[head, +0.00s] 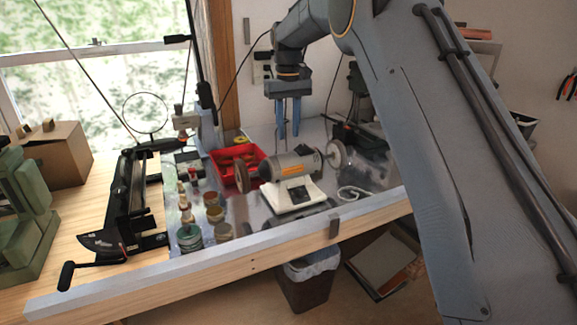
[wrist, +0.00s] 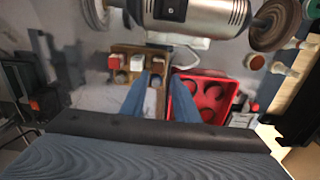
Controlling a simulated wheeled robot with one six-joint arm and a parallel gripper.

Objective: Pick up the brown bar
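My gripper (head: 289,132) points down behind the bench grinder (head: 293,168). Its two blue fingers are apart with a gap between them, and they also show in the wrist view (wrist: 157,77). I see nothing held between them. In the wrist view, a brown wooden holder (wrist: 126,49) lies just beyond the fingertips. It carries a reddish-brown block (wrist: 115,62) at left, and a white block (wrist: 137,63) to the right of it. I cannot tell for certain which piece is the brown bar. The holder is not clearly visible in the head view.
Jars (head: 190,237) and small bottles crowd the bench to the left. A black device (head: 368,139) stands behind at right.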

